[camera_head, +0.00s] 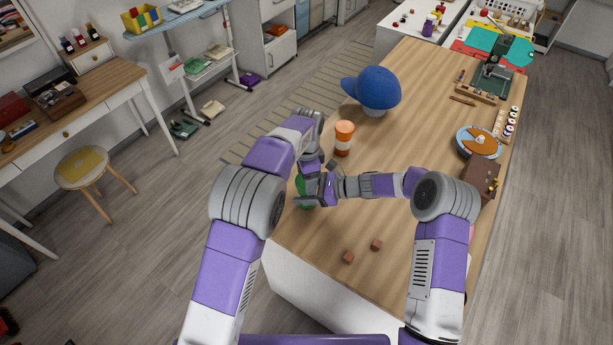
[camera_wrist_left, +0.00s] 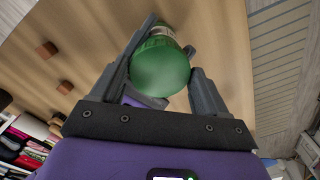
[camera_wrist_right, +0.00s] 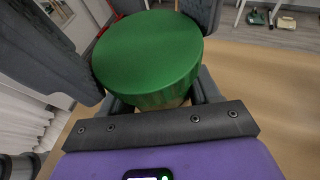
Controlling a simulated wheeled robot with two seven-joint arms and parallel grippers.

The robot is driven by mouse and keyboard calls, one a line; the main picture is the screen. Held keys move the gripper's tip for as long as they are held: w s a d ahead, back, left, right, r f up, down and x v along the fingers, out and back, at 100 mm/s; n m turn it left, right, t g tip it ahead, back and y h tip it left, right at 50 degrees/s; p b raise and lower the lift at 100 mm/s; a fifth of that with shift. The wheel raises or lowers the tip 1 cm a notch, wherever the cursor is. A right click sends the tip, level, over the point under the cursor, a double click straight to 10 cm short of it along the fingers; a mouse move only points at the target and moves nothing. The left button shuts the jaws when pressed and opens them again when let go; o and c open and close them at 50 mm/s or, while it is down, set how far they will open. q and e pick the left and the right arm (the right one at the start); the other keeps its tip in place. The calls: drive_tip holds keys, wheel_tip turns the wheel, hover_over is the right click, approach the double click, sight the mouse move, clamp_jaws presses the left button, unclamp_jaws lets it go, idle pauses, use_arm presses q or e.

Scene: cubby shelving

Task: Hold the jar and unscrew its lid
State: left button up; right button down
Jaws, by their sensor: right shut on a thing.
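The jar's green lid (camera_head: 302,186) shows partly behind my grippers at the table's left edge. In the right wrist view the lid (camera_wrist_right: 148,55) is large, with a little of the jar (camera_wrist_right: 176,103) below its rim. My right gripper (camera_head: 311,188) is shut on the jar, its fingers passing under the lid's edge. In the left wrist view the round lid (camera_wrist_left: 160,70) lies between the spread fingers of my left gripper (camera_wrist_left: 167,48), which looks open around it. The lid sits on the jar; most of the jar body is hidden.
Two small brown cubes (camera_head: 376,244) lie near the front. A round blue plate (camera_head: 478,141) and a brown box (camera_head: 482,176) are at right. The table's middle (camera_head: 415,130) is clear.

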use_arm(q)
drive_tip(key=shift+o, duration=1.3)
drive_tip(key=shift+r, duration=2.25)
drive_tip(key=shift+c, duration=0.2)
drive_tip(key=m, duration=0.1)
drive_tip(key=r+m, duration=0.1)
drive_tip(key=m, duration=0.2)
drive_tip(key=shift+r+m, duration=0.3)
drive_tip(key=m, duration=0.1)
drive_tip(key=r+m, duration=0.1)
drive_tip(key=m, duration=0.3)
drive_tip(key=shift+r, duration=0.35)
drive_tip(key=shift+f+m, duration=0.3)
wheel_tip(320, 180, down, 7)
drive_tip(key=shift+f, duration=0.15)
